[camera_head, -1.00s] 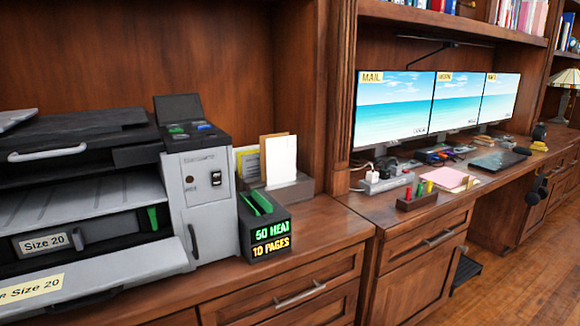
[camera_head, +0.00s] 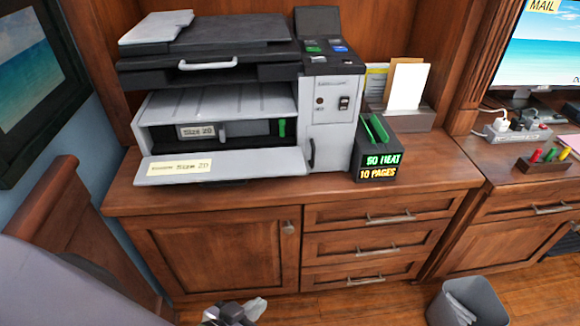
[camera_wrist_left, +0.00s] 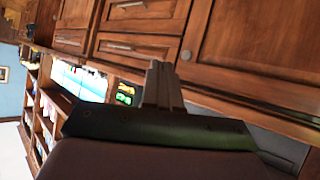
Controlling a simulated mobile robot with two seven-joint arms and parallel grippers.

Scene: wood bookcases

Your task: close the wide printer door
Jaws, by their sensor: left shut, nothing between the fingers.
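The printer (camera_head: 335,122) stands on the wooden cabinet top, dark above and pale grey at its right side. Its wide door (camera_head: 262,162) is folded down at the front, sloping outward, with a "Size 20" label (camera_head: 180,168) at its left. The inside, with a grey tray and a green lever (camera_head: 282,127), is exposed. My left gripper (camera_head: 240,309) is at the bottom edge of the head view, low in front of the cabinet and well away from the door. In the left wrist view its fingers (camera_wrist_left: 161,82) are together and empty. My right gripper is in neither view.
A black box (camera_head: 378,150) reading "50 HEAT 10 PAGES" stands just right of the printer. Cabinet drawers (camera_head: 330,236) lie below. A grey bin (camera_head: 467,303) stands on the floor at right. A wooden post (camera_head: 50,200) is at left. The counter before the printer is clear.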

